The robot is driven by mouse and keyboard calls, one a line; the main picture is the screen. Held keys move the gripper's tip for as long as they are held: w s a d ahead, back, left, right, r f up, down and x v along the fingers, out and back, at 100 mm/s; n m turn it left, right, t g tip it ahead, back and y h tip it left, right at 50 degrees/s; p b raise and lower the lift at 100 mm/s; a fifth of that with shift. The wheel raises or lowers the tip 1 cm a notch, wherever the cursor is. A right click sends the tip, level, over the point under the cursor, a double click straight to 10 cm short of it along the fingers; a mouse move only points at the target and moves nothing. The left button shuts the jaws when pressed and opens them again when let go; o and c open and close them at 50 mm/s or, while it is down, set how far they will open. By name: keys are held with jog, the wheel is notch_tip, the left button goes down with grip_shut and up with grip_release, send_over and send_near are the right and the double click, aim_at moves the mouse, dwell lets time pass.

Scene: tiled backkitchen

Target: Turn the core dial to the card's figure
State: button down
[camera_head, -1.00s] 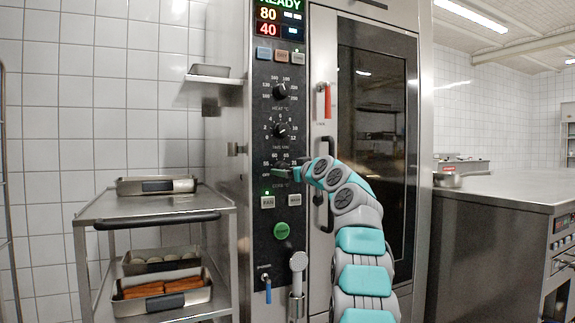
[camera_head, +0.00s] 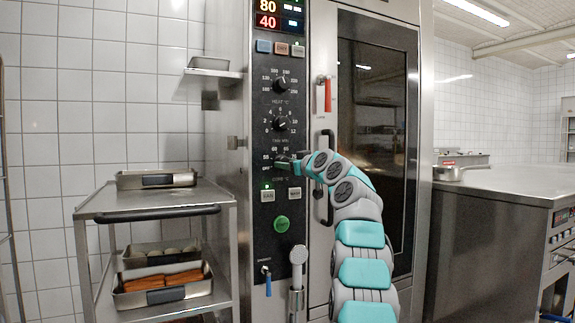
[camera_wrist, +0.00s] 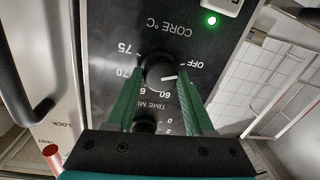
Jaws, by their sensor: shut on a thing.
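In the wrist view, which shows the panel upside down, the pointer aims right, between OFF and 60; a finger covers part of the scale there. My gripper (camera_wrist: 160,80) has its two green fingers on either side of the knob, shut on it. I cannot make out a card with a figure.
The heat dial (camera_head: 281,83) and time dial (camera_head: 280,124) sit above on the panel, the green start button (camera_head: 282,223) below. The oven door handle (camera_head: 325,175) is close to my arm. A steel trolley (camera_head: 150,206) stands left, a steel counter (camera_head: 500,187) right.

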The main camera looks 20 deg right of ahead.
jog(key=shift+m, duration=0.4)
jog(key=shift+a+m+t+h+p, duration=0.1)
jog(key=shift+m+t+h+p, duration=0.25)
jog(key=shift+m+p, duration=2.65)
jog(key=shift+a+m+t+h+p, duration=0.1)
jog(key=shift+m+t+h, duration=0.25)
jog(key=shift+m, duration=5.55)
jog(key=shift+d+f, duration=0.1)
jog(key=shift+f, duration=0.05)
jog(key=shift+c, duration=1.4)
grip_release()
jog(key=shift+s, duration=0.15)
jog(key=s+b, duration=0.2)
jog(key=s, duration=0.5)
jog(key=shift+s+d+f, duration=0.15)
jog(key=shift+s+f, duration=0.1)
jog(key=shift+f, duration=0.1)
